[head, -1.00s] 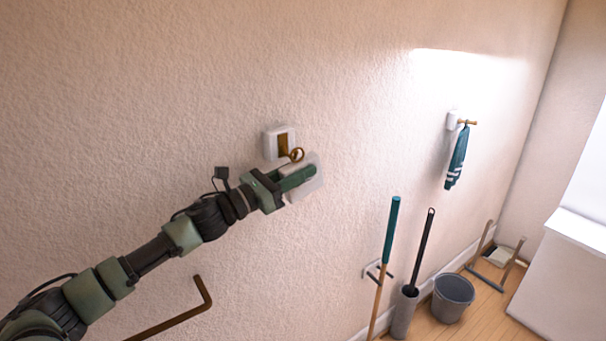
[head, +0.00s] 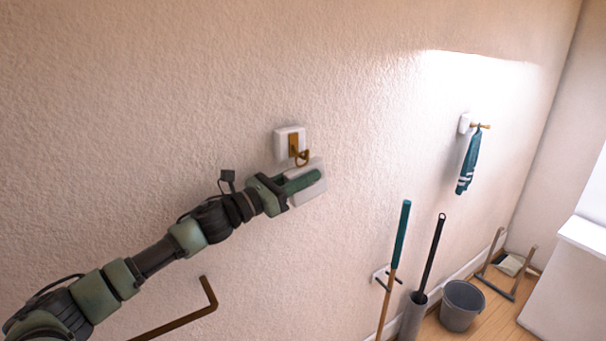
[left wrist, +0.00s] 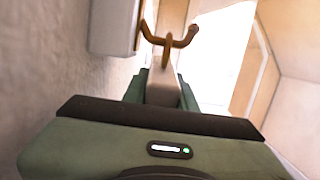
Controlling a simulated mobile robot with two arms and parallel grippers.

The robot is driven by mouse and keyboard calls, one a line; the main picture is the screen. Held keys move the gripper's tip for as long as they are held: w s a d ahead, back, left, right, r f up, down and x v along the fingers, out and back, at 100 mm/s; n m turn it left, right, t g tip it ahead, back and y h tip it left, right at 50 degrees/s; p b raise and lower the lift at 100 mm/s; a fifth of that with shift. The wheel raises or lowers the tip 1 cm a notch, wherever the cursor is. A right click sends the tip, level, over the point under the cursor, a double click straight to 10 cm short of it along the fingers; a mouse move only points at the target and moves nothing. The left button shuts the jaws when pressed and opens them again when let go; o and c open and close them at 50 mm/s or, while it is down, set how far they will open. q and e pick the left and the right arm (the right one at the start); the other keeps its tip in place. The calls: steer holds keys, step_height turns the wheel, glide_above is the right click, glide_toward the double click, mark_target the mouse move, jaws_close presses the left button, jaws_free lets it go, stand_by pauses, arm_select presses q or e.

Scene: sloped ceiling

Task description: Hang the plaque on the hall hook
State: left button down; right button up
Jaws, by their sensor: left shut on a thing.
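The hall hook is a brass hook (head: 293,145) on a white wall block (head: 282,133). It also shows in the left wrist view (left wrist: 185,40), with its tip curling up. The pale plaque (head: 310,192) is just below the hook, with a brass ring at its top (left wrist: 167,55). My left gripper (head: 299,182) is shut on the plaque; its fingers cover part of it. In the left wrist view the ring crosses the low bend of the hook and appears to be around it, upright. Whether the ring bears weight on the hook I cannot tell. My right gripper is out of view.
A second wall hook (head: 480,126) at the right carries a teal cloth (head: 468,162). Below stand a teal-handled pole (head: 400,235), a black-handled brush (head: 432,255) and a grey bucket (head: 462,304). A brown bar (head: 180,320) sits low left. The wall around the hook is clear.

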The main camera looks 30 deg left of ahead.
arm_select(q)
steer(key=c, duration=1)
jaws_free()
steer(key=shift+w, duration=0.1)
steer(key=shift+c, duration=0.2)
steer(key=shift+s+a+f+b, duration=0.15)
steer(key=shift+s+f+b, duration=0.15)
steer(key=shift+s+b, duration=0.15)
steer(key=r+b+v, duration=0.1)
steer(key=b+v, duration=0.1)
steer(key=v, duration=0.4)
steer(key=shift+s+a+f+b, duration=0.25)
steer(key=shift+s+f+b, duration=0.05)
steer(key=shift+s+f, duration=0.1)
